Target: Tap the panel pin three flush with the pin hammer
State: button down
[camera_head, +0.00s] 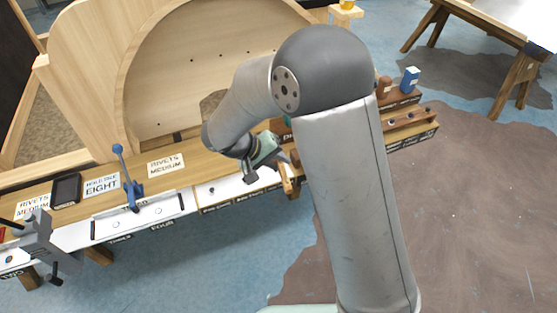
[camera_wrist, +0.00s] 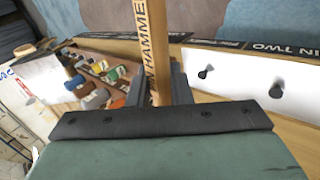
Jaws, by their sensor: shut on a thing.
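My gripper (camera_wrist: 158,92) is shut on the wooden handle of the pin hammer (camera_wrist: 150,42), whose lettering reads HAMMER. The handle stands between the two dark fingers; the hammer's head is out of the wrist view. A white panel (camera_wrist: 238,80) lies to the right, with a dark pin (camera_wrist: 206,72) and another dark pin (camera_wrist: 277,89) standing up from it, apart from the gripper. A label strip reading TWO runs along its edge; I cannot tell which pin is three. In the head view my gripper (camera_head: 262,160) is over the bench's front, right of a pin (camera_head: 211,189).
A tray of coloured pieces (camera_wrist: 98,80) lies left of the hammer in the wrist view. A blue lever tool (camera_head: 131,185) and a grey vise (camera_head: 45,243) stand on the bench to the left. A curved wooden frame (camera_head: 95,85) rises behind. My arm hides the bench's right part.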

notch_tip(320, 180, down, 7)
jog(key=b, duration=0.7)
jog(key=shift+r+p, duration=1.6)
jog(key=shift+r, duration=1.55)
notch_tip(320, 180, up, 4)
jog(key=p, duration=0.8)
jog(key=shift+f, duration=1.3)
jog(key=shift+f+b, duration=0.6)
jog(key=shift+b, duration=0.35)
